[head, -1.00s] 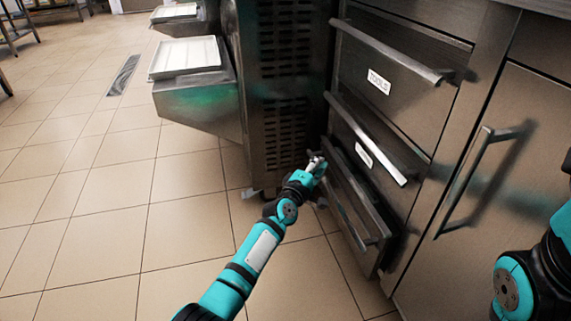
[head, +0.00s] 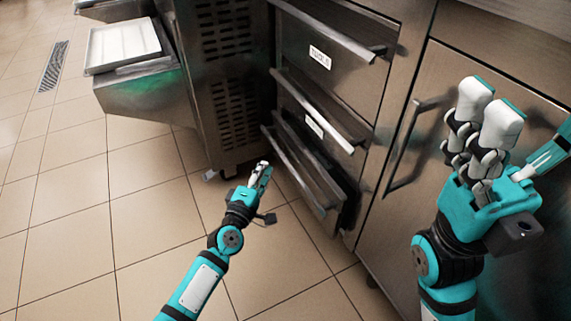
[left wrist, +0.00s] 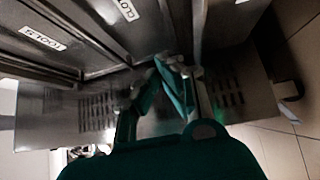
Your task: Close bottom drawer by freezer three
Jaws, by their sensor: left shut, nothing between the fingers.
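The bottom drawer (head: 306,178) is the lowest steel drawer in the cabinet beside the freezer (head: 222,85). In the head view it stands partly open, its front tilted in the picture and jutting out past the cabinet face. My left gripper (head: 264,170) is shut and empty, low over the floor just left of the drawer front, seemingly apart from it. Its closed fingers show in the left wrist view (left wrist: 176,80) against dim steel fronts. My right gripper (head: 488,108) is raised at the right, fingers upward; its fingers overlap, so its opening is unclear.
Above are a middle drawer (head: 318,112) and a top drawer labelled TOOLS (head: 335,45). A cabinet door with a long handle (head: 400,155) stands at the right. A white tray (head: 122,45) juts out at upper left. Tiled floor (head: 70,220) is clear at left.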

